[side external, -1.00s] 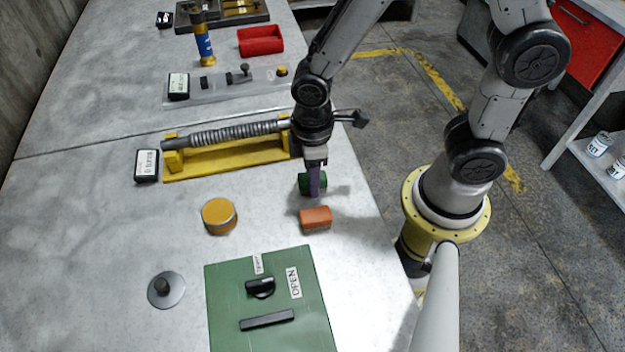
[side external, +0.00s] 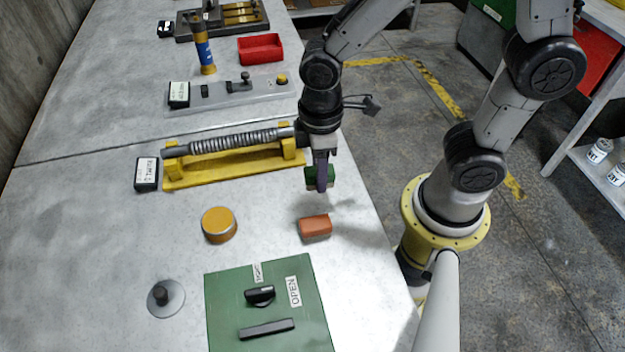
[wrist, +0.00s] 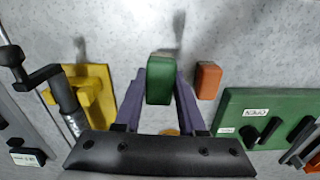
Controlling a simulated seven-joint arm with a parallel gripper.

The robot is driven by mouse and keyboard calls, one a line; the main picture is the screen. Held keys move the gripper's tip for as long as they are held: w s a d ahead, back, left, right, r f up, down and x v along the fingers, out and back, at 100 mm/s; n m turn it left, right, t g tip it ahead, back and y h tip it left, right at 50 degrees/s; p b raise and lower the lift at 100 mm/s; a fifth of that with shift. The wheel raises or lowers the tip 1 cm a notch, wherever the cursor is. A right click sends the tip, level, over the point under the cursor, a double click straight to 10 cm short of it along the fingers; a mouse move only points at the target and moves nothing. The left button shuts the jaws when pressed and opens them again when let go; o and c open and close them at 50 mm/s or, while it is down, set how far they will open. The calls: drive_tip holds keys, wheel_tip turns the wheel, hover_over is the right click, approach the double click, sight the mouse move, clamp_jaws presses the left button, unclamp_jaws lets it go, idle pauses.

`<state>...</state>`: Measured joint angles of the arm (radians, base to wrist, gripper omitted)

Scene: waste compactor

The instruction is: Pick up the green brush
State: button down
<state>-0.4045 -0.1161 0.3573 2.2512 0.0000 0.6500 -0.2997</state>
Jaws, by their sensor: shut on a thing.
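The green brush (side external: 313,179) is a small green block held between the purple fingers of my gripper (side external: 320,178). It is above the table, apart from the surface, just behind the orange-brown block. In the wrist view the green brush (wrist: 160,80) sits between the two fingertips of my gripper (wrist: 160,85), which are shut on it. The fingers hide part of its sides.
An orange-brown block (side external: 314,228) and an orange round tin (side external: 219,225) stand nearby. A green panel (side external: 225,300) marked OPEN lies in front. A yellow stand with a spring-wound rod (side external: 235,172) is behind left. The table's right edge is close.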

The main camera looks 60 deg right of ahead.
drive_tip(key=s+d+r, duration=0.5)
drive_tip(key=s+r, duration=0.3)
drive_tip(key=s, duration=0.3)
drive_tip(key=shift+s+r, duration=0.2)
drive_tip(key=shift+s, duration=0.15)
drive_tip(key=c, duration=1)
unclamp_jaws()
clamp_jaws()
